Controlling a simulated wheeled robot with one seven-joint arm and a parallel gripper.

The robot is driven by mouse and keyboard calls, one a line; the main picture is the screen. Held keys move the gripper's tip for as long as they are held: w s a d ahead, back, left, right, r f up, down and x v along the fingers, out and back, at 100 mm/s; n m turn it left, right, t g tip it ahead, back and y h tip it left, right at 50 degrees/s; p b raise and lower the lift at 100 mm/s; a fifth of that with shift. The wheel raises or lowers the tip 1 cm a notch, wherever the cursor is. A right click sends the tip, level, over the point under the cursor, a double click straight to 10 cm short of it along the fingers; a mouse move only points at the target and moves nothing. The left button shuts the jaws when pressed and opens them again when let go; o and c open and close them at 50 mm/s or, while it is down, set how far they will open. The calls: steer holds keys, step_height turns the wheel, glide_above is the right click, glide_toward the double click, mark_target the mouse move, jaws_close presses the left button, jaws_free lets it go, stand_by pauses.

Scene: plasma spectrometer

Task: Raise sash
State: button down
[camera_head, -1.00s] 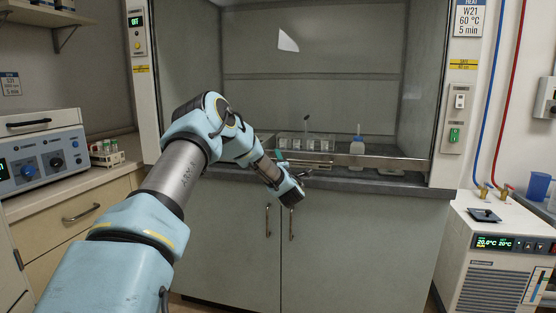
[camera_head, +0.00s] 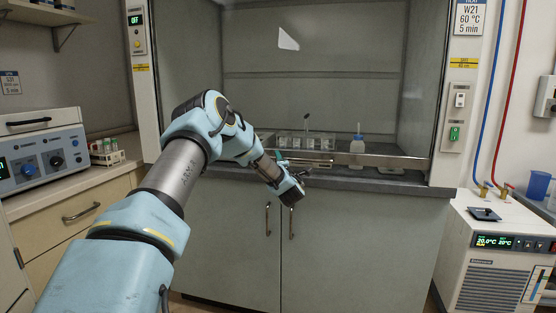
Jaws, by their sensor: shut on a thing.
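The fume hood sash shows as a low metal bottom rail (camera_head: 385,159) running across the front of the hood, just above the grey sill. A clear pane appears to stand above it. My gripper (camera_head: 301,174) is at the middle of this rail, by a small handle on its front. It is shut on what looks like the sash handle (camera_head: 318,163). The fingertips are small and partly hidden by my wrist, so the exact hold is hard to make out.
Behind the rail stand a rack of clear vessels (camera_head: 300,144) and a wash bottle (camera_head: 357,145). Below are cabinet doors (camera_head: 355,235) with two upright handles. A chiller (camera_head: 500,255) stands right; a blue-fronted instrument (camera_head: 42,160) stands on the left counter.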

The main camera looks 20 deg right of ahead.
stand_by(0.9)
steer(key=p, duration=0.4)
glide_toward(278, 74)
steer(key=w+r, duration=0.1)
steer(key=w, duration=0.3)
step_height(278, 74, up, 25)
steer(key=p, duration=1.2)
steer(key=shift+a+r, duration=0.25)
steer(key=c, duration=0.8)
jaws_free()
steer(key=shift+f, duration=0.1)
steer(key=shift+c, duration=0.2)
steer(key=s+a+f+b, duration=0.1)
steer(key=s+b, duration=0.4)
steer(key=s, duration=0.5)
steer(key=shift+s+f+b, duration=0.3)
steer(key=shift+f+b, duration=0.1)
steer(key=shift+f, duration=0.1)
